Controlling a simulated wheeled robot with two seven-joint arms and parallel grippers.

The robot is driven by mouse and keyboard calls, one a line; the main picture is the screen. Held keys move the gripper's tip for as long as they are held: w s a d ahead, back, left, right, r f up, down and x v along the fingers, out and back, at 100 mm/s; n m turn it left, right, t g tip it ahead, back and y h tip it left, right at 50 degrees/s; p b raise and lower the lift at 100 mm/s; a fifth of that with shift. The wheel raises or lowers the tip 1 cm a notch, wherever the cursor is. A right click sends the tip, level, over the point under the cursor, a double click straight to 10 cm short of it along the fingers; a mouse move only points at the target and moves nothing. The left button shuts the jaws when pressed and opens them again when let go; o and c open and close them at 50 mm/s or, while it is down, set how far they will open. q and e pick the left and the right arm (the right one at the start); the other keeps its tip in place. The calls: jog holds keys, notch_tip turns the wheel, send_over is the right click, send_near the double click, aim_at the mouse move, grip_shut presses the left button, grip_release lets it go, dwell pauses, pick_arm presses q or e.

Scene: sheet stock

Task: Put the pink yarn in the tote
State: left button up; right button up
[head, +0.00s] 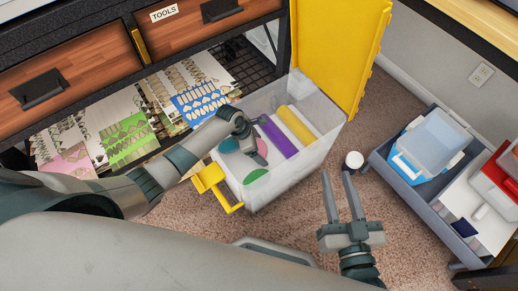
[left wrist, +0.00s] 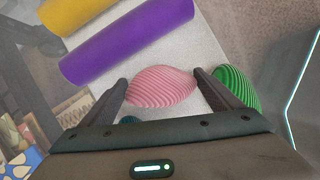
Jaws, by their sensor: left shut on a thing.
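The pink yarn (left wrist: 160,86) is a striped ball between the fingers of my left gripper (left wrist: 165,90) in the left wrist view. In the head view a bit of the pink yarn (head: 262,148) shows beside the left gripper (head: 250,136), which reaches down into the clear tote (head: 310,158). I cannot tell whether the yarn touches the tote's floor. The tote has a raised yellow lid (head: 338,50) and a yellow handle (head: 212,184). My right gripper (head: 339,178) is open and empty, in front of the tote on the right.
In the tote lie a purple roll (head: 278,138), a yellow roll (head: 296,124) and green yarn (left wrist: 236,87). A grey cart (head: 408,184) with a blue bin (head: 428,145) stands right. A drawer cabinet (head: 85,65) stands left, over patterned sheets. Carpet lies between.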

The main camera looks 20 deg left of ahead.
pick_arm(q)
jog(key=shift+f, duration=0.2)
pick_arm(e)
jog(key=shift+a+r, duration=0.1)
jog(key=shift+r, duration=0.25)
pick_arm(q)
jog(key=shift+f, duration=0.1)
jog(key=o, duration=0.8)
jog(key=shift+c, duration=0.2)
pick_arm(e)
jog(key=shift+f, duration=0.1)
